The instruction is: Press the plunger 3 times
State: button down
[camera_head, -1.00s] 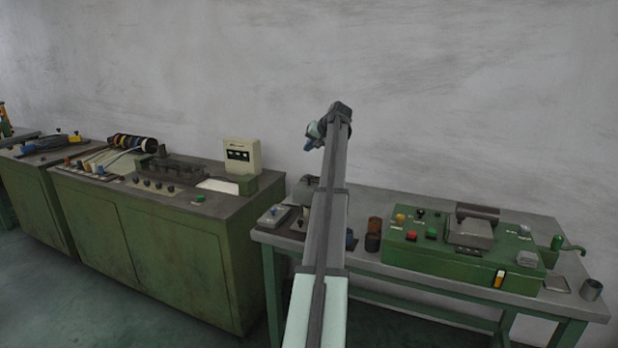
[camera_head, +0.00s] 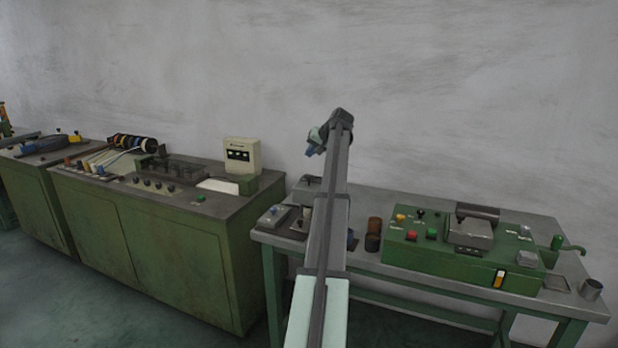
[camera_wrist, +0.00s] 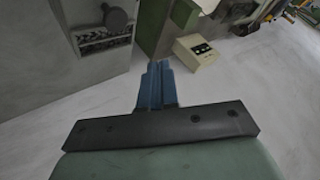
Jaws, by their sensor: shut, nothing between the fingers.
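My gripper (camera_head: 310,151) is raised above the left end of the right-hand table, in front of the wall. Its blue fingers (camera_wrist: 158,82) are together and empty in the wrist view. A grey round knob (camera_wrist: 116,19) on a grey block shows at the top left of the wrist view, apart from the fingers. It may be the plunger, but I cannot tell for sure. In the head view, my arm partly hides a small device (camera_head: 306,215) at the table's left end.
A green machine (camera_head: 455,250) with coloured buttons and a crank stands on the table (camera_head: 370,267). Brown cylinders (camera_head: 373,238) stand left of it. A green cabinet (camera_head: 170,245) with a cream meter box (camera_head: 242,155) is at left; the box also shows in the wrist view (camera_wrist: 197,52).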

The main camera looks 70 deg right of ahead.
aim_at(311, 176)
jog(key=shift+f, duration=3)
jog(key=shift+f, duration=1.25)
dwell(0.9)
jog(key=shift+r, duration=1.25)
jog(key=shift+r, duration=2.5)
